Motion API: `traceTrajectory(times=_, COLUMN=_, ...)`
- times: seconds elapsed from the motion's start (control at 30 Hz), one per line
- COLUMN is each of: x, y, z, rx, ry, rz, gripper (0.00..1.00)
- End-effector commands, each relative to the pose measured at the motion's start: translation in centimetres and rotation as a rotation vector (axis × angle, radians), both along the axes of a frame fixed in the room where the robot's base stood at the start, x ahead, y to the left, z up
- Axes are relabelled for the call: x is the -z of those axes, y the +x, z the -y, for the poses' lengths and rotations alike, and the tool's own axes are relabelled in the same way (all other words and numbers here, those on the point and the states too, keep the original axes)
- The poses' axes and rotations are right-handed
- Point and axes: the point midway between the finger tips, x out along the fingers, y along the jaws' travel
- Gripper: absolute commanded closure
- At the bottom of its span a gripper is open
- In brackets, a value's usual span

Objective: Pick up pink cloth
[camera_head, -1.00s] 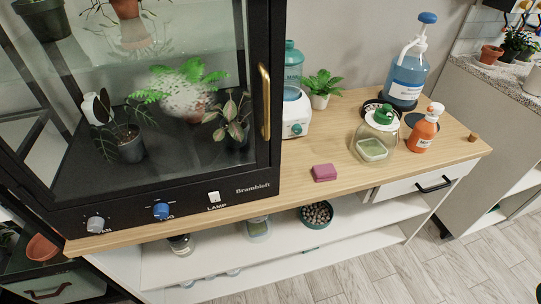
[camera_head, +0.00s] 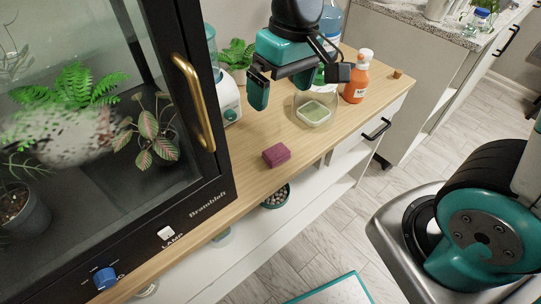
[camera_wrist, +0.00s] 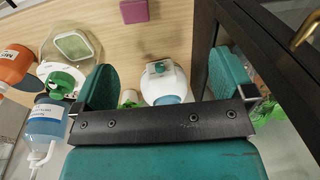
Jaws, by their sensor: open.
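The pink cloth (camera_head: 276,154) is a small folded magenta block lying on the wooden top, near its front edge and to the right of the glass cabinet. It also shows at the top edge of the wrist view (camera_wrist: 134,11), cut off by the frame. My gripper (camera_head: 282,84) is above the wooden top, farther back than the cloth and apart from it. Its two teal fingers are spread wide with nothing between them. The wrist view shows the same open fingers (camera_wrist: 166,80).
The black glass cabinet (camera_head: 200,195) with a brass handle (camera_head: 194,100) stands left of the cloth. The wood around the cloth is clear.

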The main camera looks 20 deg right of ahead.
Motion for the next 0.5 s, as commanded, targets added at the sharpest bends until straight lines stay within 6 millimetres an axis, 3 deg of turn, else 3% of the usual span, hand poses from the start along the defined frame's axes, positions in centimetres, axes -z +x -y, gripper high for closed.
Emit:
traceTrajectory(times=0.03, x=2.2, y=1.8, z=0.2, rx=0.031, ry=-0.037, rz=-0.013, gripper=0.0)
traceTrajectory(times=0.2, x=5.6, y=5.5, z=1.2, rx=0.107, ry=-0.12, rz=-0.022, gripper=0.0)
traceTrajectory(times=0.37, x=8.0, y=6.2, z=1.6, rx=0.127, ry=-0.143, rz=-0.026, gripper=0.0)
traceTrajectory(times=0.5, x=11.1, y=6.1, z=1.8, rx=0.128, ry=-0.142, rz=-0.029, gripper=0.0)
